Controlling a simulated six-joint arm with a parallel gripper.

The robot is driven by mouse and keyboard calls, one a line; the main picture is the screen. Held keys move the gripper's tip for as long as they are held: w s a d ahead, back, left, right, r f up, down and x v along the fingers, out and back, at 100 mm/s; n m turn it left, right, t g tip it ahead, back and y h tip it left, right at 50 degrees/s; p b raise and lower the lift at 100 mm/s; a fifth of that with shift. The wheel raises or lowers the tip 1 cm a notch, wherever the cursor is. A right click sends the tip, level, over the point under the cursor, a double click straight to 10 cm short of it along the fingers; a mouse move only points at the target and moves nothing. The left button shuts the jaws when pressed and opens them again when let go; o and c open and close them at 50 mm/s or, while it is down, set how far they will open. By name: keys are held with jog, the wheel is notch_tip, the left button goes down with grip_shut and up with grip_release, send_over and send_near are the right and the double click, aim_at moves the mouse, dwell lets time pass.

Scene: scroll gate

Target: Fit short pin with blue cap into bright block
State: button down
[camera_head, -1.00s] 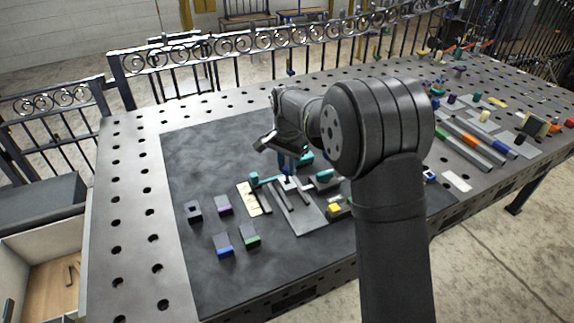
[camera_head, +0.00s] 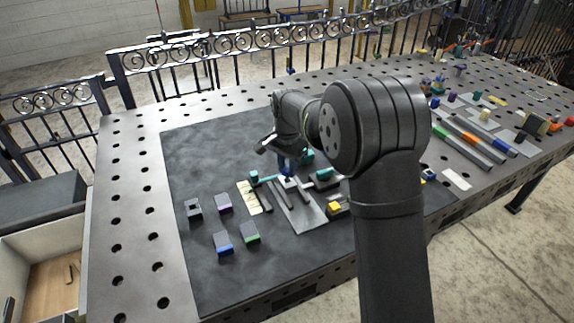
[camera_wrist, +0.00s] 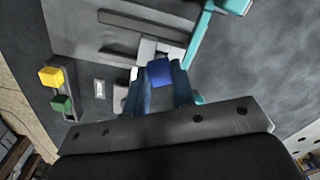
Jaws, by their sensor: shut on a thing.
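My gripper (camera_head: 284,165) points down over the middle of the dark mat and is shut on the short pin with the blue cap (camera_wrist: 160,73). The cap sits between the two fingers in the wrist view; the pin's shaft is hidden below it. The bright block (camera_wrist: 148,48) shows as a pale piece just beyond the cap. In the head view the bright block (camera_head: 289,183) lies directly under the fingertips. I cannot tell whether the pin's tip is inside the block or just above it.
Teal parts (camera_head: 323,175) flank the block closely. A grey plate with dark bars (camera_head: 307,216) lies in front. A yellow block (camera_head: 335,207) stands to the right, and several small capped blocks (camera_head: 222,243) stand front left. The mat's back left is clear.

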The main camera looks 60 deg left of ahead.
jog(key=shift+f, duration=1.25)
jog(key=c, duration=0.7)
grip_release()
jog(key=shift+o, duration=0.2)
jog(key=shift+r, duration=3.55)
jog(key=shift+f, duration=0.15)
jog(key=shift+f, duration=3.05)
